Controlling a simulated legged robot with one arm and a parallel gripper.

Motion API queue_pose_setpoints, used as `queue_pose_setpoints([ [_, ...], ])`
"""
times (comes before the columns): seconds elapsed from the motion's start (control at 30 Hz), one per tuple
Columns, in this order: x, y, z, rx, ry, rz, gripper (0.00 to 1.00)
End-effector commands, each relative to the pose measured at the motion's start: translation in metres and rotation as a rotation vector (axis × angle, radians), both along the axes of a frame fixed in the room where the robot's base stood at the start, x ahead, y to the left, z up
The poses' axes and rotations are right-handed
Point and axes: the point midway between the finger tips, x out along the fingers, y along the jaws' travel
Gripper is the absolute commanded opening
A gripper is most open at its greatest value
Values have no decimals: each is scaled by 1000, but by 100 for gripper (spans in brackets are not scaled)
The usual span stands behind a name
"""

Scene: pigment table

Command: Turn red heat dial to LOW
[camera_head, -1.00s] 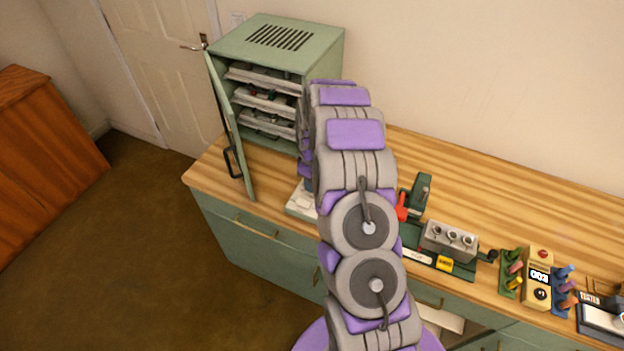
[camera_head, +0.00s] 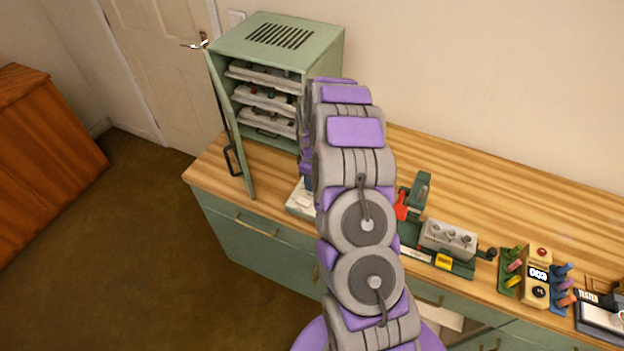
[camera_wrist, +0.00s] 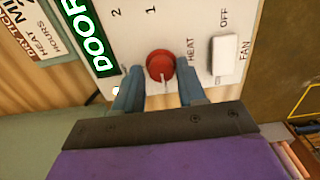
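The red heat dial (camera_wrist: 160,66) is in the upper middle of the wrist view, on a white control panel (camera_wrist: 215,88). A pale pointer mark shows on its lower part in the picture. The word HEAT stands to its right; a 1 and a 2 stand above and to the left. No LOW label is readable. My gripper (camera_wrist: 160,70) has its two blue fingers on either side of the dial, with narrow gaps, so it looks open around it. In the head view my arm hides the gripper and dial; only the edge of a white panel (camera_head: 299,199) shows.
A white switch (camera_wrist: 225,54) marked OFF and FAN is right of the dial. A green DOOR label (camera_wrist: 88,38) is at the left. In the head view a green cabinet (camera_head: 285,45) stands open with trays inside, and fixtures (camera_head: 448,240) stand right of my arm.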

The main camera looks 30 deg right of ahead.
Motion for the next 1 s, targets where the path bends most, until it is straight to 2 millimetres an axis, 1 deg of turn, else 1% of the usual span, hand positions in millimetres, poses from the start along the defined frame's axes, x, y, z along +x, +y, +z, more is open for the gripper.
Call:
queue_pose_setpoints([
  [0.03, 0, 0, 0, 1, 1, 0, 45],
  [0.13, -1, 0, 0, 1, 2, 0, 55],
  [0.4, -1, 1, 1, 1, 2, 0, 56],
  [0.53, 0, 0, 10, 1, 2, 0, 56],
  [0.67, 1, 0, 34, 0, -4, 0, 56],
  [1.0, 1, 0, 110, 1, -1, 0, 56],
])
